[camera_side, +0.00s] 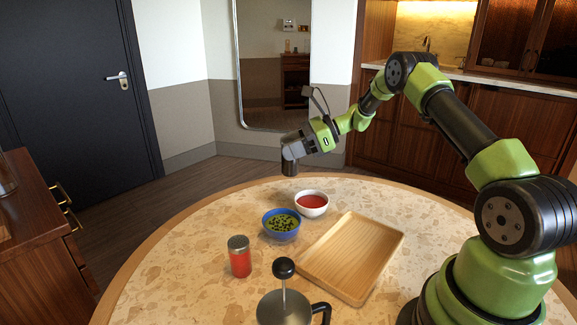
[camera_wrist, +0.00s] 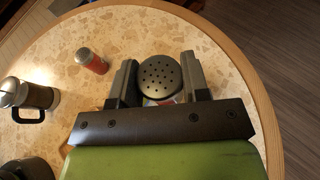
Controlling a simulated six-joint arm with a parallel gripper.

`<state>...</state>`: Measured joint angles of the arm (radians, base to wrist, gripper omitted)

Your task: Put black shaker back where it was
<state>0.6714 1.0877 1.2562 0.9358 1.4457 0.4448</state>
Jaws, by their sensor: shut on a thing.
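My gripper (camera_side: 292,152) is shut on the black shaker (camera_side: 288,168) and holds it above the far edge of the round table, behind the bowls. In the wrist view the shaker's grey perforated cap (camera_wrist: 159,76) sits between the two fingers of my gripper (camera_wrist: 158,66). Its body is mostly hidden under the cap and by the fingers. It looks roughly upright and clear of the tabletop.
A white bowl of red sauce (camera_side: 312,204), a blue bowl of green bits (camera_side: 281,226), a red shaker (camera_side: 240,260) and a French press (camera_side: 284,308) stand on the table (camera_side: 180,262). A wooden tray (camera_side: 350,257) lies empty. The table's left part is clear.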

